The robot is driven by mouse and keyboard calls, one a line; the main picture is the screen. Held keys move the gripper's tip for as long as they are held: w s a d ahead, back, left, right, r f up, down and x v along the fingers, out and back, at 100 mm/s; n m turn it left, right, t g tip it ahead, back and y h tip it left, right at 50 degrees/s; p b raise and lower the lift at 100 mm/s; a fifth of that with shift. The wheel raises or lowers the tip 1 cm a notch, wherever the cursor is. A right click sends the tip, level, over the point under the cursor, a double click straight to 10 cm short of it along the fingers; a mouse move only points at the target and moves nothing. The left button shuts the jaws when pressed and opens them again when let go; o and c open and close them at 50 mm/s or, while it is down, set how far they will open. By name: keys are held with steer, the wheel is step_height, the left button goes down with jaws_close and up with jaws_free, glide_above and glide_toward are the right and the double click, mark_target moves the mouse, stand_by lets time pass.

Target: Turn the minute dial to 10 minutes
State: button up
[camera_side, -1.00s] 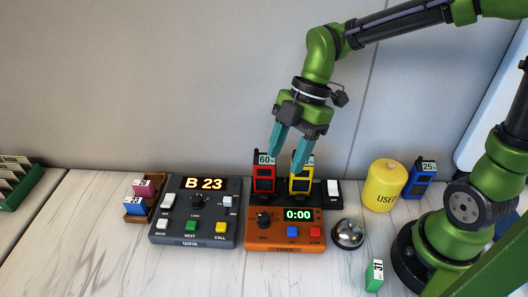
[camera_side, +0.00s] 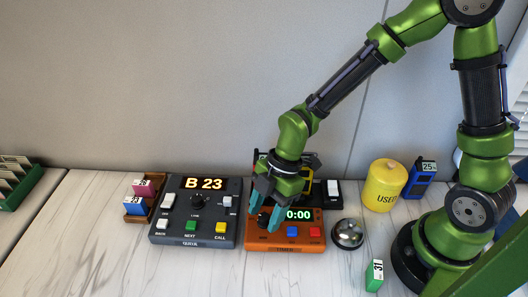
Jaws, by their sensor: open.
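The orange timer box (camera_side: 284,245) stands at the middle of the table. Its display (camera_side: 299,214) reads 0:00. Its dark minute dial (camera_side: 263,221) is at the box's upper left, partly hidden by my fingers. My gripper (camera_side: 264,217) points down over the dial, with its teal fingers apart, one on each side of it. I cannot tell whether the fingers touch the dial.
The dark queue console (camera_side: 196,242) showing B 23 stands close on the left. A silver bell (camera_side: 348,233) is just right of the timer. A yellow USED tub (camera_side: 385,186), a blue device (camera_side: 421,180) and a green tag (camera_side: 374,275) are farther right. My arm hides most of the devices behind the timer.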

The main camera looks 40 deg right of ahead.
jaws_close()
